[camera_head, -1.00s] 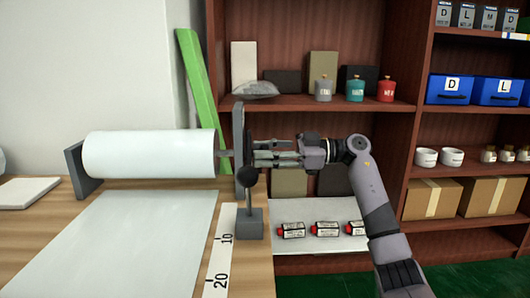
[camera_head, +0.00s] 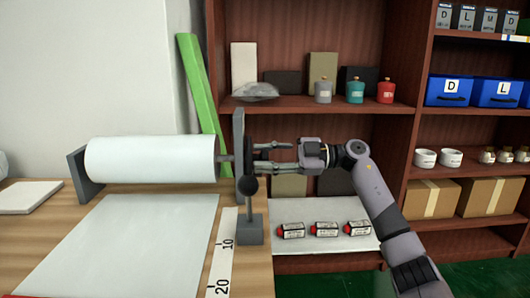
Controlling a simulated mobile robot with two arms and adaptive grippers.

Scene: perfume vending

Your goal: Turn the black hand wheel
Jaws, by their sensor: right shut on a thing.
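The black hand wheel (camera_head: 248,160) is seen nearly edge-on at the right end of the white roll's (camera_head: 150,160) shaft, beside a grey upright plate. A black ball knob (camera_head: 249,186) shows just below it, above a grey block. My right gripper (camera_head: 264,157) reaches in from the right, level with the wheel. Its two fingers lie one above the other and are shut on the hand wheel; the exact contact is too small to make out. My left gripper is not in view.
A white sheet (camera_head: 130,245) and a ruler strip (camera_head: 222,260) lie on the wooden table. A green board (camera_head: 200,95) leans behind the roll. Shelves with jars, blue bins (camera_head: 449,91) and cardboard boxes stand behind my right arm. Several small black-and-red items lie on a low white surface.

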